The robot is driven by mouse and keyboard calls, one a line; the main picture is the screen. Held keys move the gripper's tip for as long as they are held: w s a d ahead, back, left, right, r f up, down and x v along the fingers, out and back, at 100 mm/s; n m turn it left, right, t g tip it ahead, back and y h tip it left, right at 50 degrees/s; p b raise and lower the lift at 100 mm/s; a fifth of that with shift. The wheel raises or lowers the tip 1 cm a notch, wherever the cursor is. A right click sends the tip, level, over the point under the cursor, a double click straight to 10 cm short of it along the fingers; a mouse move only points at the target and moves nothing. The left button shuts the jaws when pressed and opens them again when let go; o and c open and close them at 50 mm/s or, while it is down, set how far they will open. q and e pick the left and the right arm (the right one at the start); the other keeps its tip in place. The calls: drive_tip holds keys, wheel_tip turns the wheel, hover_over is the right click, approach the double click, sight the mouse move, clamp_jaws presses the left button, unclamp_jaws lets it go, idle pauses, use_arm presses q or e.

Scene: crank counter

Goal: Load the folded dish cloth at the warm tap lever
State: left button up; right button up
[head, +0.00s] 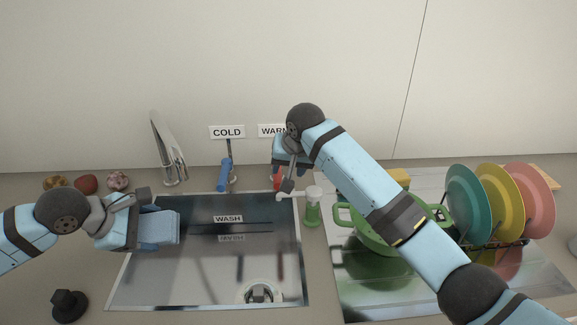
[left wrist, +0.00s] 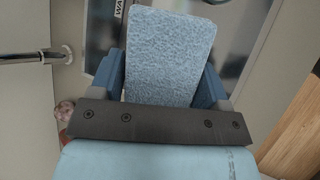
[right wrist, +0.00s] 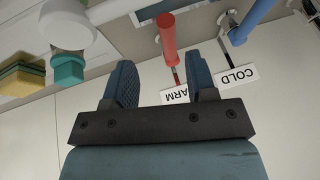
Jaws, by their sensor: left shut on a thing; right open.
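The folded dish cloth (head: 160,228) is light blue. My left gripper (head: 140,229) is shut on it over the sink's left side; the cloth (left wrist: 170,50) also fills the space between the fingers in the left wrist view. The red warm tap lever (head: 277,182) is at the back of the sink under the WARM sign, partly hidden by my right arm. My right gripper (right wrist: 162,78) is open and empty. In the right wrist view the red lever (right wrist: 166,35) appears beyond the gap between its fingers, with no contact visible.
The blue cold lever (head: 222,178) stands left of the red one. A green soap bottle (head: 313,210), a green colander (head: 375,235) and a rack of plates (head: 465,205) are to the right. A chrome tap (head: 170,160) and a black knob (head: 68,305) are left. The sink (head: 200,275) is mostly empty.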

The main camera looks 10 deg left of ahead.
sight(150, 238)
idle(0.6)
use_arm(q)
drive_tip(key=shift+s+a+r, duration=0.1)
drive_tip(key=shift+s+r, duration=0.95)
drive_tip(key=shift+s, duration=0.2)
drive_tip(key=shift+s+r, duration=1)
drive_tip(key=shift+s, duration=0.25)
